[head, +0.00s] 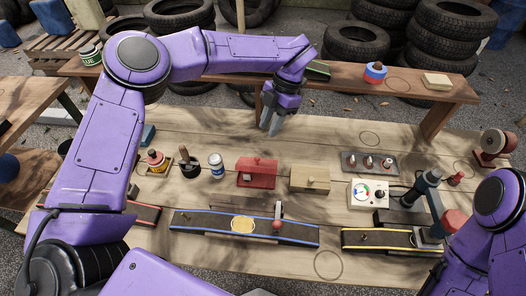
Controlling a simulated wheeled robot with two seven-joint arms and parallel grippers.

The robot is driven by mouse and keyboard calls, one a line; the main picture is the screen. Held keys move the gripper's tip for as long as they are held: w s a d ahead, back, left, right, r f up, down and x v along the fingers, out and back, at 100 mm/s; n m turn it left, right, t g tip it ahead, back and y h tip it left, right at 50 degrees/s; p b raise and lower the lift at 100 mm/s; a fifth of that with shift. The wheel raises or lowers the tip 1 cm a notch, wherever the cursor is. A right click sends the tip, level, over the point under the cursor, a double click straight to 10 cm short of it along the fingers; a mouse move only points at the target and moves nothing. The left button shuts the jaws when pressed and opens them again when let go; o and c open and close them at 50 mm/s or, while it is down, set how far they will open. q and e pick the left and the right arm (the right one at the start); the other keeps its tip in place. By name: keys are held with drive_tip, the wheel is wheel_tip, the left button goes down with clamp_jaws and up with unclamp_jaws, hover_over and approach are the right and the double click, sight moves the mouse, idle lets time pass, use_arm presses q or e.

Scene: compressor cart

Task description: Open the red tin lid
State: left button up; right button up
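The red tin (257,180) sits on the wooden table near its middle. My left gripper (270,129) hangs over the table behind the tin, pointing down. Its two grey fingers show slightly apart with nothing between them, clear of the tin.
A wooden box (310,179) stands just right of the tin, and a small jar (216,166) to its left. A raised shelf (340,82) spans the back.

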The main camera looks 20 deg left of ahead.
use_arm(q)
drive_tip(key=p, duration=0.3)
hover_over(260, 163)
drive_tip(key=f, duration=0.9)
drive_tip(key=shift+w+a+f, duration=0.1)
drive_tip(key=shift+w+f, duration=0.05)
drive_tip(key=shift+w, duration=0.05)
drive_tip(key=shift+f, duration=0.3)
clamp_jaws()
